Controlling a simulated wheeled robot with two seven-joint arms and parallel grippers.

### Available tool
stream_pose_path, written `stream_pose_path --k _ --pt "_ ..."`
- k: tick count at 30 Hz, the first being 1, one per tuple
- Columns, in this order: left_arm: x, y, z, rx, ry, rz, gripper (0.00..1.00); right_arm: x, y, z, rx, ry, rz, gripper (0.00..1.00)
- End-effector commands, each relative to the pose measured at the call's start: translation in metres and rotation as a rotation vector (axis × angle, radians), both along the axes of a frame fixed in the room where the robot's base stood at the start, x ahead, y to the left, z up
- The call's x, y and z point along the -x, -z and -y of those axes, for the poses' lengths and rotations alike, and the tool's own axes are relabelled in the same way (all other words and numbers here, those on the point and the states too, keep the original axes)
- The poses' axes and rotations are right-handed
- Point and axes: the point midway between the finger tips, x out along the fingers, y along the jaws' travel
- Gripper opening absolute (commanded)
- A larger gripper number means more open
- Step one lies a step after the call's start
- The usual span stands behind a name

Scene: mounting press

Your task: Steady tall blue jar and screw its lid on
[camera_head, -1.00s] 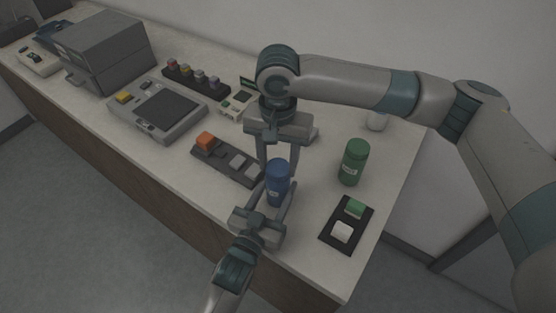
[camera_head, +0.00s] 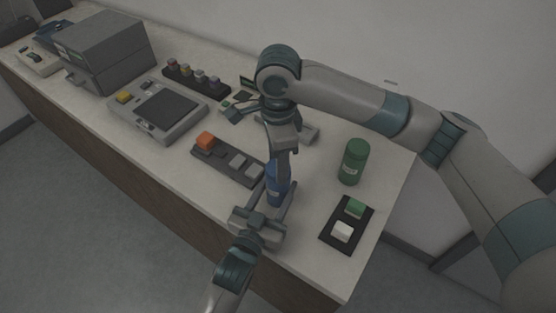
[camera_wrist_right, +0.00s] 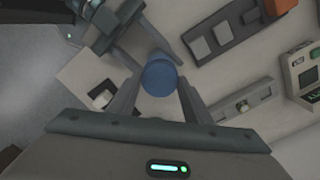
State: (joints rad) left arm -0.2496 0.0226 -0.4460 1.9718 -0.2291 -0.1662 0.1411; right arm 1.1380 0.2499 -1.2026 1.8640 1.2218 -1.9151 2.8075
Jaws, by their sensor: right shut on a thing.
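The tall blue jar (camera_head: 276,193) stands upright near the table's front edge. Its blue lid (camera_wrist_right: 160,77) is on top of it, seen from above as a round disc in the right wrist view; the head view does not show how far it is seated. My left gripper (camera_head: 272,199) has its fingers on both sides of the jar body and is shut on it from the front. My right gripper (camera_head: 277,171) comes down from above and is shut on the lid; its fingers hide the jar's top in the head view.
A green jar (camera_head: 353,162) stands right of the blue one. A black tray (camera_head: 331,238) with green and white blocks lies in front of it. A dark holder (camera_head: 217,163) with an orange block is at left. A press device (camera_head: 148,119) stands farther left.

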Motion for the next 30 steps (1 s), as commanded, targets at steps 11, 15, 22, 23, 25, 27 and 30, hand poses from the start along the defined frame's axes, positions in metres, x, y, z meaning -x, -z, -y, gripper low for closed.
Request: stream_pose_path --k 11,15,22,23,25,27,30 --pt "0.001 0.002 0.0 -0.002 0.0 -0.004 0.0 -0.001 0.0 0.0 0.0 -0.001 0.001 0.64" --pt "0.001 0.002 0.0 -0.002 0.0 -0.004 0.0 0.0 -0.005 0.0 0.0 -0.002 0.002 0.64" --pt "0.001 0.002 0.0 -0.002 0.0 -0.004 0.0 -0.001 -0.029 -0.001 -0.002 -0.004 0.003 0.64" --pt "0.001 0.002 0.0 -0.002 0.0 -0.004 0.0 0.0 -0.032 -0.001 -0.002 -0.004 0.003 0.64" --pt "0.001 0.002 0.0 -0.002 0.0 -0.004 0.0 0.0 -0.039 -0.001 0.0 -0.003 0.001 0.64" --pt "0.001 0.002 0.0 -0.001 0.0 -0.004 0.0 0.0 -0.043 0.0 0.0 -0.002 0.001 0.64" --pt "0.001 0.002 0.0 -0.001 0.0 -0.004 0.0 0.0 -0.045 0.0 0.0 -0.002 0.001 0.64"
